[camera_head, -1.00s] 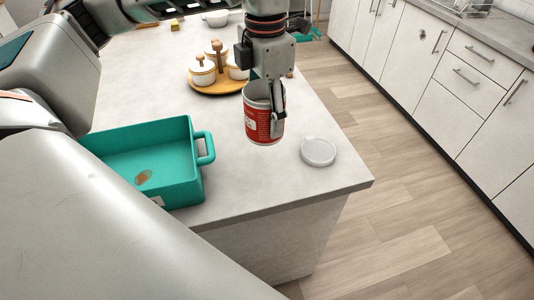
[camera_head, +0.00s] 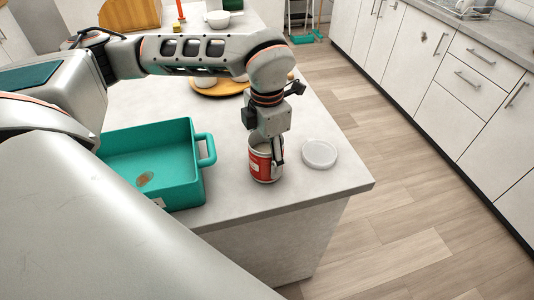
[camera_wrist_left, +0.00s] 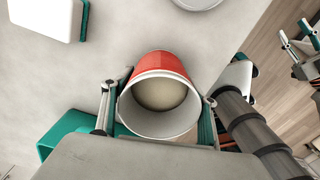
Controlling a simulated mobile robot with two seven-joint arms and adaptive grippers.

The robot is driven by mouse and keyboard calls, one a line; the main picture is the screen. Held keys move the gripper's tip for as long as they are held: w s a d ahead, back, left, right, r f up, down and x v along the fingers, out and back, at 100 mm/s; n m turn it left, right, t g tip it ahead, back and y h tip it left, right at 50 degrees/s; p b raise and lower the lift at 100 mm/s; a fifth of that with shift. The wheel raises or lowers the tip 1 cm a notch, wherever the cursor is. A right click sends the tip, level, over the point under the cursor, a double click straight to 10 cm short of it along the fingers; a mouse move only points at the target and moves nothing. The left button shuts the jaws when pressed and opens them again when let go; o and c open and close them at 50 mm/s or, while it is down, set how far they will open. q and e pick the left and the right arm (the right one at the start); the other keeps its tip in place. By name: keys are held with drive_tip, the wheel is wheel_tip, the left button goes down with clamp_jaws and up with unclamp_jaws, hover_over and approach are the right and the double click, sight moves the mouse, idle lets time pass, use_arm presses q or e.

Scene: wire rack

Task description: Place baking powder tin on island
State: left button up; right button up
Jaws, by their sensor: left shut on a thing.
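The baking powder tin (camera_head: 260,163) is red and white, open-topped and upright at the near end of the island (camera_head: 235,192). My left gripper (camera_head: 277,155) reaches down from above and is shut on its rim and side. Its base is at or just above the countertop; I cannot tell whether it touches. In the left wrist view the tin (camera_wrist_left: 160,63) sits between the two fingers, with pale contents inside. My right gripper (camera_wrist_left: 298,38) appears at the right edge of that view, its fingers apart and empty. It is outside the head view.
A teal baking dish (camera_head: 197,180) stands left of the tin. A round white lid (camera_head: 319,153) lies to its right, near the island's edge. A wooden tray (camera_head: 222,91) lies behind, partly hidden by my arm. White cabinets (camera_head: 440,60) stand across the floor.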

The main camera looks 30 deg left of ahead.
use_arm(q)
drive_tip(key=shift+f, duration=0.15)
drive_tip(key=o, duration=1.3)
drive_tip(key=shift+c, duration=0.2)
wheel_tip(320, 180, up, 12)
drive_tip(key=shift+r, duration=0.25)
